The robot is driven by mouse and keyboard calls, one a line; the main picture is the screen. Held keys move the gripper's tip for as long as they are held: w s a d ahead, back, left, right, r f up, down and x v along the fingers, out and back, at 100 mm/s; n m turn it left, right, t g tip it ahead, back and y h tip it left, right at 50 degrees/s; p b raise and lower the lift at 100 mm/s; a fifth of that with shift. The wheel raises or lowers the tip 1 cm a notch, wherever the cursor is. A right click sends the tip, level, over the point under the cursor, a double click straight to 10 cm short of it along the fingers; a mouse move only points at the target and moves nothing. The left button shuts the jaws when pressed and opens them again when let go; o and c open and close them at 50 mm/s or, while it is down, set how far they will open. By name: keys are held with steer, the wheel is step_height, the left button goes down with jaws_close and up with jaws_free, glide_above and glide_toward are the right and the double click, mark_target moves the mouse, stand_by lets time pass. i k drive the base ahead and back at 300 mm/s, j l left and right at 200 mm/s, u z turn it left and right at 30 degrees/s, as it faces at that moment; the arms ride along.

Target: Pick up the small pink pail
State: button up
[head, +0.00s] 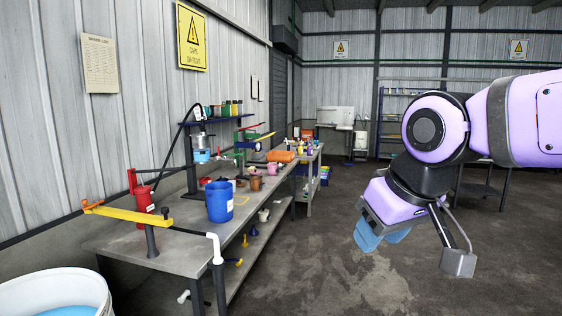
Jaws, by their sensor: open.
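A small pink pail (272,169) appears to stand on the long grey workbench (180,232), behind a brown cup (256,183). It is small in the picture, and its handle and inside cannot be made out. My gripper (377,243) hangs over the floor to the right of the bench, well apart from the pail.
A large blue tub (219,201) stands at the bench's front, near a yellow bar (128,214) and a red cylinder (144,199). An orange object (281,156) lies behind the pail. A white vat (55,284) fills the lower left. The floor (320,255) right of the bench is clear.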

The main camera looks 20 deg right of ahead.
mark_target(272, 169)
steer(key=i+l+z, duration=0.3)
steer(key=i+z, duration=0.65)
steer(key=i, duration=3.4)
steer(key=i+u, duration=0.15)
steer(key=i, duration=0.45)
steer(key=i+l+u, duration=0.1)
steer(key=i, duration=0.5)
steer(key=i+l+u, duration=0.15)
steer(key=i, duration=0.45)
steer(key=l, duration=0.1)
